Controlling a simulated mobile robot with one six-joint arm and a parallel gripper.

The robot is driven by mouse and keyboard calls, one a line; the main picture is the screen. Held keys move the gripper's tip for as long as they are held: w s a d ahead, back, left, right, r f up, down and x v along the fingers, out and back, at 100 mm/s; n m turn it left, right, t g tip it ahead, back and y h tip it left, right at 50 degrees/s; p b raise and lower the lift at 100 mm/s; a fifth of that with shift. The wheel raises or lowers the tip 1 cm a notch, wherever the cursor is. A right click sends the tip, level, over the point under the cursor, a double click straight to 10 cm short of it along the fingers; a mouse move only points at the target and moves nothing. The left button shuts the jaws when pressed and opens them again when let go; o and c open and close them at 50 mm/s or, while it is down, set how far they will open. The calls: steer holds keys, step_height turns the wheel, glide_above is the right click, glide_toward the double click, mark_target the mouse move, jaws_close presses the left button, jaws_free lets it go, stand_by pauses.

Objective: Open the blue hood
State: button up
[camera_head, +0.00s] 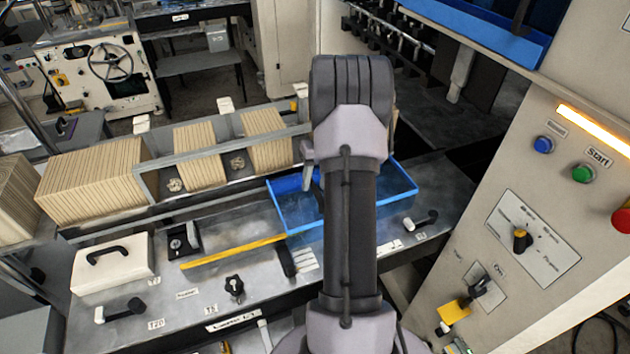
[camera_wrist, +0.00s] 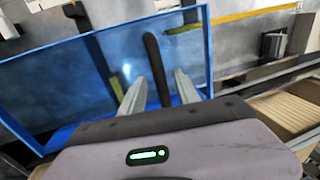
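The blue hood (camera_head: 398,201) is a clear panel in a blue frame, low over the grey machine deck; my arm hides its middle in the head view. It fills the upper left of the wrist view (camera_wrist: 52,85). A dark upright handle (camera_wrist: 153,62) shows at the hood. My gripper (camera_wrist: 160,78) is open, its two grey fingers on either side of the handle, with gaps visible; I cannot tell whether either touches. In the head view my gripper (camera_head: 308,172) is mostly hidden behind my wrist, over the hood's left part.
Rows of brown kraft stacks (camera_head: 95,188) stand behind the deck at left. A yellow bar (camera_head: 232,252) and a white box with a black handle (camera_head: 112,263) lie left. A control panel (camera_head: 540,235) rises at right, with another blue-framed part (camera_head: 490,28) above.

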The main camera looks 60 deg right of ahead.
step_height(320, 180, up, 17)
steer(key=s+d+p, duration=0.1)
steer(key=s+d, duration=0.1)
steer(key=shift+d+p, duration=0.4)
